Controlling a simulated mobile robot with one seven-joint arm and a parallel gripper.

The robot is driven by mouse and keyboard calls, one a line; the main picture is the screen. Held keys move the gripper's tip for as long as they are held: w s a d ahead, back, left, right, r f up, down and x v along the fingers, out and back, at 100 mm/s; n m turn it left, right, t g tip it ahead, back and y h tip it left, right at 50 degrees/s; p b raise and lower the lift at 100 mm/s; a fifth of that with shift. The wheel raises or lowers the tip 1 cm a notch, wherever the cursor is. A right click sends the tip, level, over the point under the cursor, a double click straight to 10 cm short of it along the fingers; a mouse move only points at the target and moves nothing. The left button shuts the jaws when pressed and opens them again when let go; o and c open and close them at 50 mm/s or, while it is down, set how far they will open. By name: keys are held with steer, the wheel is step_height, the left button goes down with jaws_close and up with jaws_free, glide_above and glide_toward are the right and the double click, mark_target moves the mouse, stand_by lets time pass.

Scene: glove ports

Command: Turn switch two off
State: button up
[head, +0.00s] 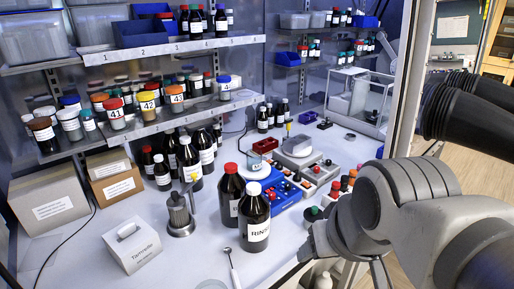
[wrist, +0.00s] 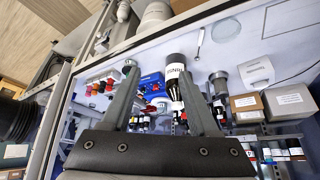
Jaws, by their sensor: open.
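In the head view a blue box (head: 287,198) with small knobs on top sits on the white bench, right of the brown bottles. A grey box (head: 318,174) with red and dark knobs stands beside it. I cannot read which switch is number two or its position. In the wrist view the blue box (wrist: 152,84) shows between the fingers of my gripper (wrist: 158,76), and red knobs (wrist: 104,84) show left of them. My gripper is open and empty, apart from the boxes. In the head view my arm fills the lower right and the fingertips cannot be made out.
Brown bottles (head: 254,222) stand close to the blue box on its left. A metal burner-like stand (head: 180,216) and a white carton (head: 131,246) are further left. Shelves of jars (head: 150,122) line the back. A window frame edge (head: 406,62) rises beside my arm.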

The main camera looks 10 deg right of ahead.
steer(key=shift+w+r, duration=0.1)
steer(key=shift+w, duration=0.1)
steer(key=c, duration=0.5)
steer(key=shift+w+r, duration=0.2)
steer(key=shift+w, duration=0.1)
steer(key=shift+c, duration=1)
steer(key=w+r, duration=0.1)
steer(key=w, duration=0.3)
steer(key=w+r+n, duration=0.1)
steer(key=w+r, duration=0.1)
steer(key=w, duration=0.2)
steer(key=w+r+n, duration=0.1)
steer(key=w, duration=0.2)
steer(key=shift+w+a+r+b, duration=0.1)
steer(key=shift+w+r+b, duration=0.1)
steer(key=shift+w+b, duration=0.2)
jaws_close()
steer(key=w+d+f+n+y+b, duration=0.1)
steer(key=w+d+f+n, duration=0.15)
steer(key=w, duration=1.15)
steer(key=w+d+f+n+y, duration=0.1)
steer(key=w+d+f+y, duration=0.15)
steer(key=w, duration=1.15)
steer(key=w+d+f+n+b, duration=0.1)
steer(key=w+d+f, duration=0.6)
steer(key=w+f, duration=0.2)
steer(key=shift+w+d+f+t+y, duration=0.2)
steer(key=shift+f+t+y, duration=0.2)
steer(key=shift+f, duration=0.35)
steer(key=shift+a, duration=0.1)
